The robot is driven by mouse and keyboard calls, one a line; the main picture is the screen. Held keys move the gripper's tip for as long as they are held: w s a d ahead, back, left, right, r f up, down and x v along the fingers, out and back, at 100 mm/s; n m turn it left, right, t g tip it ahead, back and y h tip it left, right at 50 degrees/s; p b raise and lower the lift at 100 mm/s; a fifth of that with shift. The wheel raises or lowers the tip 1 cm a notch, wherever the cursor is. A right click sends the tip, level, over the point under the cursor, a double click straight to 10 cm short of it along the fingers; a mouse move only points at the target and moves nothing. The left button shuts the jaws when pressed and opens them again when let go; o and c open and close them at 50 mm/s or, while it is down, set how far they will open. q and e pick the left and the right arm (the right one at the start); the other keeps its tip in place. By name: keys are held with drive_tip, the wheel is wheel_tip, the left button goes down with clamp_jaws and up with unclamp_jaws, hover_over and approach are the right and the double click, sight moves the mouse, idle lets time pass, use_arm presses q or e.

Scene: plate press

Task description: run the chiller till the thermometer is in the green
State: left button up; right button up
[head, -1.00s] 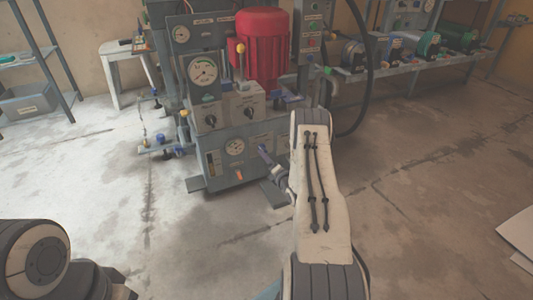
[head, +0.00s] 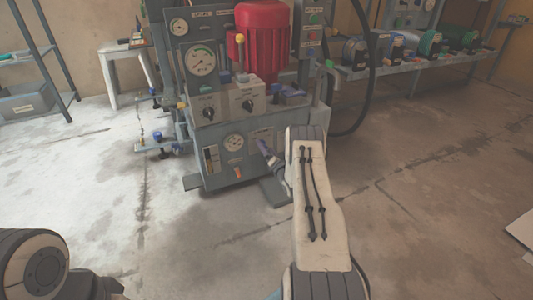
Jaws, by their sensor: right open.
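The grey press machine (head: 215,165) stands ahead, with a red motor (head: 262,45) on top. Its front has a large dial with a green arc (head: 201,62), a small dial (head: 180,27) above it and a lower dial (head: 234,142). I cannot tell which is the thermometer, and the needles are too small to read surely. Two dark knobs, a left one (head: 209,113) and a right one (head: 247,105), sit on grey boxes; their labels are unreadable. My right gripper (head: 264,149) is open and empty before the machine's lower right front. My left gripper is out of view.
A yellow-knobbed lever (head: 239,40) rises above the right knob box. Green and red buttons (head: 313,25) are on a post at right. A white stool (head: 125,70) and shelf rack (head: 35,85) stand left. A bench (head: 400,66) stands back right. The front floor is clear.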

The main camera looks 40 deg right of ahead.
drive_tip(key=shift+w, duration=0.15)
clamp_jaws()
drive_tip(key=c, duration=1.4)
unclamp_jaws()
drive_tip(key=shift+o, duration=0.2)
drive_tip(key=shift+m, duration=0.4)
drive_tip(key=m+p, duration=0.1)
drive_tip(key=m, duration=0.4)
drive_tip(key=m+p, duration=0.2)
drive_tip(key=m, duration=0.4)
drive_tip(key=f+m+p, duration=0.1)
drive_tip(key=m, duration=0.5)
drive_tip(key=shift+m, duration=0.3)
